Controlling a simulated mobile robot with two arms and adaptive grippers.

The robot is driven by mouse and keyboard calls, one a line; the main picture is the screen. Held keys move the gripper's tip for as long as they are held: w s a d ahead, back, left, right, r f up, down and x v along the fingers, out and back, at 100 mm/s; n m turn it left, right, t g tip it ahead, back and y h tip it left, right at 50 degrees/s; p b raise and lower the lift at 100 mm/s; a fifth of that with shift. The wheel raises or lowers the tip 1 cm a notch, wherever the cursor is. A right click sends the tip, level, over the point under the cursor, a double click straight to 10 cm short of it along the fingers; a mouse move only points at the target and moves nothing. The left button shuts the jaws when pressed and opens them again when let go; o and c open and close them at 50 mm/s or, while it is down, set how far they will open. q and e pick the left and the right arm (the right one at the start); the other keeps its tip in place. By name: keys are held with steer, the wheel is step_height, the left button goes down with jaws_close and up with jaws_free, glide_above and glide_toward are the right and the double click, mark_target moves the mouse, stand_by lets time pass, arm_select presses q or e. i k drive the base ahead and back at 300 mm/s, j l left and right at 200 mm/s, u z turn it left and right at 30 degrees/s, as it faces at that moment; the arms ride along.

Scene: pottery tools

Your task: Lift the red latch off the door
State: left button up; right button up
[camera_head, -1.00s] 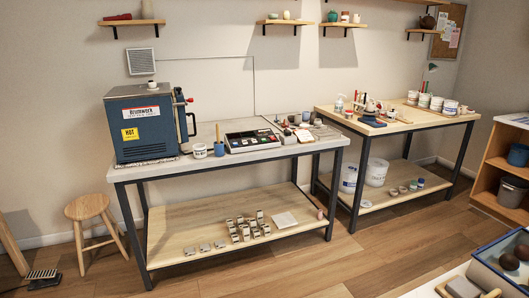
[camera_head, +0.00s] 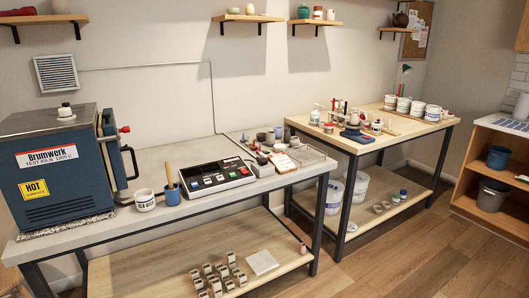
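A blue-grey kiln (camera_head: 60,165) stands at the left end of the near table, with its front labels facing me. Its door edge and black handle (camera_head: 131,162) are on the right side. A small red-tipped latch (camera_head: 124,130) sticks out to the right near the top of that side. The latch is small here, and its fastening cannot be made out. Neither of my grippers is in view.
A second table (camera_head: 375,146) is farther right. Open floor lies at right.

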mark_target(125, 129)
steer(key=i+l, duration=0.15)
steer(key=i, duration=0.25)
steer(key=i+l, duration=0.15)
steer(key=i, duration=0.2)
steer(key=i+l, duration=0.15)
steer(key=i, duration=0.25)
steer(key=u, duration=1.35)
